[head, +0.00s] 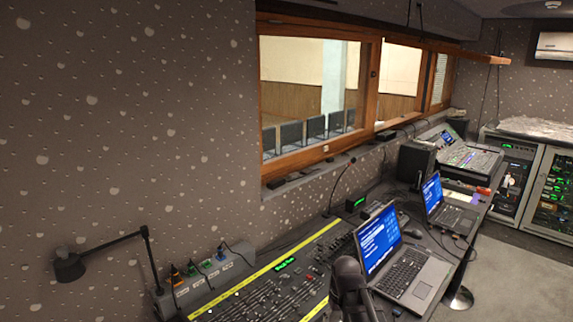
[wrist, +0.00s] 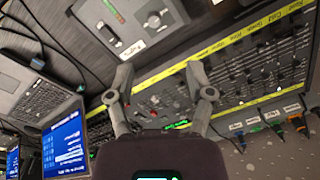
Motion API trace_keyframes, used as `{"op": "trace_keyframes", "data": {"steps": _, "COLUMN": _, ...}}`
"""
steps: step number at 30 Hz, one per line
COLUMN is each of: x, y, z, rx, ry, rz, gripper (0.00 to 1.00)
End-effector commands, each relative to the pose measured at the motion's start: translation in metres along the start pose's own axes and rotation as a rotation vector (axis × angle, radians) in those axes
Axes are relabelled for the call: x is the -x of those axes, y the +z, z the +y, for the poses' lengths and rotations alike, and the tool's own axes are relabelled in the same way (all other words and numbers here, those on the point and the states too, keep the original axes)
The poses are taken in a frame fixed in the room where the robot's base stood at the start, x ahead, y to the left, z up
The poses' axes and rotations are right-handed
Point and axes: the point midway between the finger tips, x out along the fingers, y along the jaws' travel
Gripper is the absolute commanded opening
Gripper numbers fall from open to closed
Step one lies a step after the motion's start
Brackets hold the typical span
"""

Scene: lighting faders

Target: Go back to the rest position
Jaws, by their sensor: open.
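My gripper (wrist: 163,103) shows in the wrist view with its two fingers spread apart, open and with nothing between them. It is over the lighting fader console (wrist: 260,68), which has rows of small sliders and yellow label strips. In the head view the console (head: 262,298) lies on the desk at the bottom, with a yellow strip along its edge. A dark part of my arm (head: 350,285) stands at the bottom centre of the head view, in front of the console's right end. The fingertips are not clear in the head view.
An open laptop (head: 405,272) stands right of the console, with a second laptop (head: 452,217) beyond it. A black desk lamp (head: 70,266) reaches in at left. A thin gooseneck microphone (head: 338,188) rises behind the console. Grey floor (head: 510,280) is clear at right.

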Motion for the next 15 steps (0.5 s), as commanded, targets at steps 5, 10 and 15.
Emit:
{"op": "trace_keyframes", "data": {"steps": 5, "x": 0.002, "y": 0.057, "z": 0.001, "rx": -0.136, "ry": 0.034, "rz": -0.027, "gripper": 0.68}}
{"op": "trace_keyframes", "data": {"steps": 10, "x": 0.004, "y": 0.081, "z": 0.003, "rx": -0.215, "ry": 0.056, "rz": -0.04, "gripper": 0.68}}
{"op": "trace_keyframes", "data": {"steps": 15, "x": 0.004, "y": 0.084, "z": 0.004, "rx": -0.233, "ry": 0.06, "rz": -0.043, "gripper": 0.68}}
